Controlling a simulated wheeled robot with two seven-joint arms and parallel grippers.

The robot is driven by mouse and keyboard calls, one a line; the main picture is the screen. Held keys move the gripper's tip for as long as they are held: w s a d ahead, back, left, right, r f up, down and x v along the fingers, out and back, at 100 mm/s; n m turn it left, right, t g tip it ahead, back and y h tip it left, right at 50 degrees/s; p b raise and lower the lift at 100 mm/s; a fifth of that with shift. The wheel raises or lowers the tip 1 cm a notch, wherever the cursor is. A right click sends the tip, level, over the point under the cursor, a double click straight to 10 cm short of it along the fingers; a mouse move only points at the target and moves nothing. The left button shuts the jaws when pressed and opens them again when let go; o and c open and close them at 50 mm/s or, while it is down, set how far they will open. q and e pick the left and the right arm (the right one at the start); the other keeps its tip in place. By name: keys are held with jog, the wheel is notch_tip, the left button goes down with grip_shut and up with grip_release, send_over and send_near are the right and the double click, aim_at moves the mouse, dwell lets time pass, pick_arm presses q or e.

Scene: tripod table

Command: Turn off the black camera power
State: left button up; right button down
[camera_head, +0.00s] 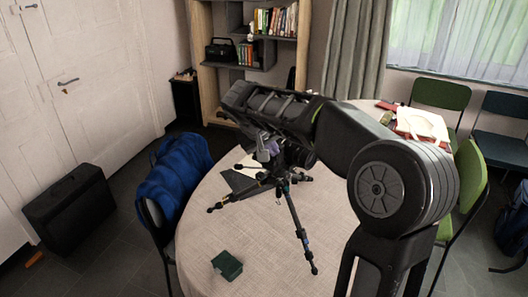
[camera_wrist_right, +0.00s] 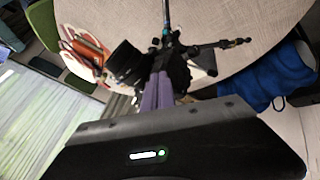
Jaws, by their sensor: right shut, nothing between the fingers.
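The black camera sits on a tripod on the round table (camera_head: 200,240). In the head view the camera (camera_head: 301,156) is partly hidden behind my right arm. My right gripper (camera_head: 266,151) is shut and empty, with its purple fingers at the camera's left side. In the right wrist view the camera's lens (camera_wrist_right: 127,62) points left, and the shut fingers (camera_wrist_right: 160,78) reach to the camera body. I cannot tell whether they touch it. The tripod legs (camera_head: 299,230) are spread on the cloth. The power switch cannot be made out. My left gripper is not in view.
A small dark green box (camera_head: 227,265) lies near the table's front edge. A dark flat item (camera_head: 243,183) lies beside the tripod. A blue jacket (camera_head: 178,170) hangs on a chair at the left. Papers and a red item (camera_head: 420,124) lie at the table's far right.

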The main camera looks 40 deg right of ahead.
jog(key=shift+s+d+f+n+t+b, duration=0.15)
jog(key=shift+s+d+n+t+b, duration=0.15)
jog(key=shift+n+b, duration=0.25)
jog(key=shift+s+d+n+t+y, duration=0.15)
jog(key=shift+n+t+y, duration=0.3)
jog(key=shift+n, duration=0.3)
jog(key=shift+w+a, duration=0.4)
jog(key=shift+w, duration=0.4)
